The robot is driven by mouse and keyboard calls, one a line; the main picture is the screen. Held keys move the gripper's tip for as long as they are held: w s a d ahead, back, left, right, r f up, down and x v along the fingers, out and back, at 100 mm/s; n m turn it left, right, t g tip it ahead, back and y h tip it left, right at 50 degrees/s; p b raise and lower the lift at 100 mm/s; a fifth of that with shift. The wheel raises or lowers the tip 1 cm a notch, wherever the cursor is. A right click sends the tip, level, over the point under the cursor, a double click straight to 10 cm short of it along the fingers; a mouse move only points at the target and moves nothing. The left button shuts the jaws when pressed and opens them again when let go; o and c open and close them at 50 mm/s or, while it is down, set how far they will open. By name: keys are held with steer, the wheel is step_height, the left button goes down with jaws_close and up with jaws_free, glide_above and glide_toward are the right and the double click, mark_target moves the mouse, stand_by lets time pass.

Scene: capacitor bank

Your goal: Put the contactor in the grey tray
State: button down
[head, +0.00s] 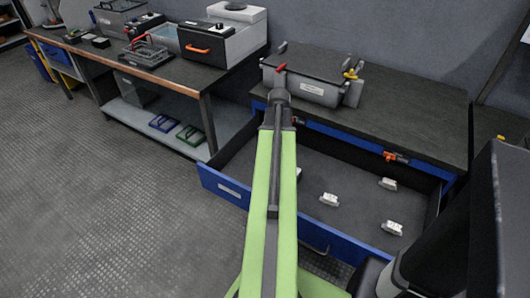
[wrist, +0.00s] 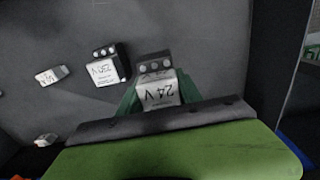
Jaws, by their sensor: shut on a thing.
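In the wrist view my gripper (wrist: 160,98) has its green fingers on both sides of a dark block with a white label reading 24 V (wrist: 158,68), which looks like a contactor. The gripper is shut on it, over the drawer floor; I cannot tell whether the block still touches the floor. A similar block labelled 230 V (wrist: 105,65) stands just left of it, apart from the fingers. In the head view my arm hides the gripper and the held block. I cannot tell for sure which thing is the grey tray.
The open blue drawer (head: 222,188) holds several small white parts (head: 329,199). A grey lidded box (head: 312,90) stands on the bench above it. Blue (head: 163,123) and green (head: 190,135) frames lie on the lower shelf at left. The left bench carries several devices.

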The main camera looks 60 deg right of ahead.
steer(key=s+d+r+p, duration=0.3)
steer(key=s+r, duration=0.1)
steer(key=s, duration=0.2)
steer(key=shift+d+r, duration=0.2)
steer(key=shift+d, duration=0.1)
